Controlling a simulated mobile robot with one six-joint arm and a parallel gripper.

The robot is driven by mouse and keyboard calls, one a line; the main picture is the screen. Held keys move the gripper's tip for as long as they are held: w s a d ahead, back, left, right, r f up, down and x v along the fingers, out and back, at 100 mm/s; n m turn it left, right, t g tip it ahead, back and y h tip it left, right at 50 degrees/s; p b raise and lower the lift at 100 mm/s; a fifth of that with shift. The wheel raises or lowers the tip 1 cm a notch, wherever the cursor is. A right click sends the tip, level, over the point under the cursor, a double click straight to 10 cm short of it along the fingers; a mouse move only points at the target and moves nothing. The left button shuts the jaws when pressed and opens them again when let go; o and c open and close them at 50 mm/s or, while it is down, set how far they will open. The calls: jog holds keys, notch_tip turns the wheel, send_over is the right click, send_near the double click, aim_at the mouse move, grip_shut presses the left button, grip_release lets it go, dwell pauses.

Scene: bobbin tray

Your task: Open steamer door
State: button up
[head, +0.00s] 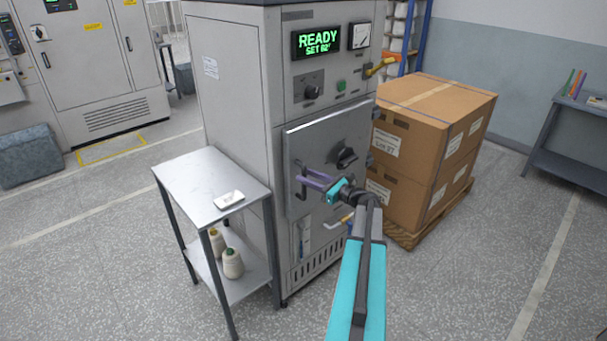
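The steamer (232,95) is a tall grey cabinet whose display reads READY SET 82°. Its door (318,142) is a flat grey panel that looks shut against the front. A dark upright handle (301,187) is on the door's left side, and a black rotary knob (346,158) is right of it. My gripper (306,177) reaches in from the right at handle height. Its two purplish fingers look spread apart, with their tips at the handle. I cannot tell whether they touch it. The gripper's teal body hides part of the lower door.
A small metal table (190,172) stands left of the steamer, with a white dish (229,199) on top and thread cones (232,263) on its lower shelf. Stacked cartons (425,115) on a pallet stand close on the right. Floor in front is clear.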

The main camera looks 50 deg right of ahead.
jog(key=shift+w+a, duration=0.1)
jog(key=shift+w, duration=1.1)
grip_shut()
jog(key=shift+a, duration=0.15)
